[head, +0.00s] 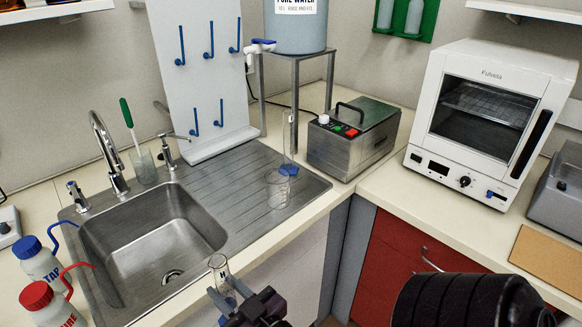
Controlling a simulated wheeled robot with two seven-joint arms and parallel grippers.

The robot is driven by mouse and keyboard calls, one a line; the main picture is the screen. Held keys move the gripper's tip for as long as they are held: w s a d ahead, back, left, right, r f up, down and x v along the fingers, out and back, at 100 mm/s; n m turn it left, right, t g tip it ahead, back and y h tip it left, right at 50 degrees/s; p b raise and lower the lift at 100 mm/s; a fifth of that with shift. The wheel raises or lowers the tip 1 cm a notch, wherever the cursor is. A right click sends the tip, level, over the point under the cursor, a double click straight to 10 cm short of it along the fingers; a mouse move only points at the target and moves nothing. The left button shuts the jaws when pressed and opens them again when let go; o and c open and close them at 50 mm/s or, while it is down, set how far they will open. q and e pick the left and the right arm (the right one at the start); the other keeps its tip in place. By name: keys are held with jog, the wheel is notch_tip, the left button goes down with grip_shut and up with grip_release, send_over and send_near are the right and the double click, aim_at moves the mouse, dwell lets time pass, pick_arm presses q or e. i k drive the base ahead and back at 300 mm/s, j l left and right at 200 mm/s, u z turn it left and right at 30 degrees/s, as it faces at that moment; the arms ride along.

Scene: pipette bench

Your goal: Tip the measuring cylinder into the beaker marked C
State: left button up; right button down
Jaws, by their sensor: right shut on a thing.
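A tall, clear measuring cylinder (290,135) with a blue foot stands upright on the ribbed steel drainer, at the middle of the head view. A clear beaker (278,190) stands just in front of it on the drainer; I cannot read a letter on it. My right gripper (232,300) is at the bottom of the view, in front of the sink's edge. It is shut on a clear glass vessel (220,270) with a narrow round mouth and dark marks. Its lower part is hidden, so I cannot tell its kind. My left gripper is not in view.
The sink (150,240) and tap (105,150) lie to the left, with red-capped (45,305) and blue-capped (38,262) wash bottles. A steel bath (352,140) and white oven (487,115) stand right. A peg board (200,75) rises behind.

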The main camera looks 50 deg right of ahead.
aim_at(278, 181)
jog(key=i+z, duration=0.2)
jog(key=z, duration=1.25)
jog(key=i+j+z, duration=0.15)
jog(key=k+l+u, duration=0.15)
jog(key=l, duration=0.2)
jog(key=l+u, duration=0.15)
jog(key=l, duration=0.25)
jog(key=i+j, duration=0.3)
jog(key=i, duration=0.1)
